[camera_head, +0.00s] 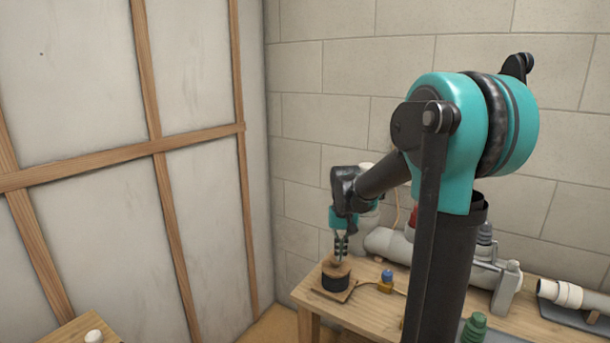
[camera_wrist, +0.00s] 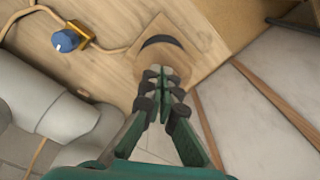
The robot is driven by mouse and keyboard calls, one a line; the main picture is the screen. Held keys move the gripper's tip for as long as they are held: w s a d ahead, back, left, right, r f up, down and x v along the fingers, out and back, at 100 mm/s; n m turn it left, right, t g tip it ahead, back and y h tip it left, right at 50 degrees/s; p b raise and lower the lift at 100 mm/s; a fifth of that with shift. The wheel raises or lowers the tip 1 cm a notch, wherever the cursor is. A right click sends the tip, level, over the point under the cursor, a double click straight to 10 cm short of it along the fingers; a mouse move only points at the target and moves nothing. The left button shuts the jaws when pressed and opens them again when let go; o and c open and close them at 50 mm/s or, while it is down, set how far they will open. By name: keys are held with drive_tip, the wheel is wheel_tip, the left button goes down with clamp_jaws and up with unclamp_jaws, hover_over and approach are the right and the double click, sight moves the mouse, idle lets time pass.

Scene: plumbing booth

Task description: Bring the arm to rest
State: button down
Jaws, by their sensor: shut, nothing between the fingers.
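My gripper (camera_head: 341,247) is at the end of my bent teal and black arm, over the left end of the wooden workbench (camera_head: 312,293). Its fingers point down and are closed together with nothing between them. Just below the fingertips is a round wooden piece with a black band (camera_head: 336,279) on a square wooden base. In the wrist view my gripper (camera_wrist: 166,75) shows its fingertips together in front of the banded piece (camera_wrist: 165,58). I cannot tell whether the fingertips touch it.
A blue-knobbed brass valve (camera_head: 386,280) sits right of the banded piece. Grey pipes (camera_head: 390,243), a green fitting (camera_head: 474,326) and a white pipe (camera_head: 567,293) lie further right. A block wall (camera_head: 330,110) stands behind and a wood-framed panel wall (camera_head: 80,100) at left.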

drive_tip(key=s+d+f+t, duration=0.1)
drive_tip(key=s+f, duration=0.2)
drive_tip(key=s, duration=0.3)
drive_tip(key=s+d+f+t, duration=0.1)
drive_tip(key=s+f, duration=0.2)
drive_tip(key=s, duration=0.4)
drive_tip(key=s+d+f+n+t, duration=0.1)
drive_tip(key=s+f, duration=0.2)
drive_tip(key=s, duration=0.3)
drive_tip(key=shift+s+d+t, duration=0.15)
drive_tip(key=shift+s+t, duration=0.15)
drive_tip(key=shift+w+r, duration=0.1)
drive_tip(key=w+a+r+m+g, duration=0.1)
drive_tip(key=w+a+r+g, duration=0.1)
drive_tip(key=w+r, duration=0.75)
drive_tip(key=w+a+r+g, duration=0.2)
drive_tip(key=w+r, duration=0.4)
drive_tip(key=w, duration=0.6)
drive_tip(key=shift+w+f, duration=0.2)
drive_tip(key=shift+f, duration=2.8)
drive_tip(key=shift+f, duration=0.1)
drive_tip(key=shift+f, duration=1.95)
drive_tip(key=shift+r, duration=2.05)
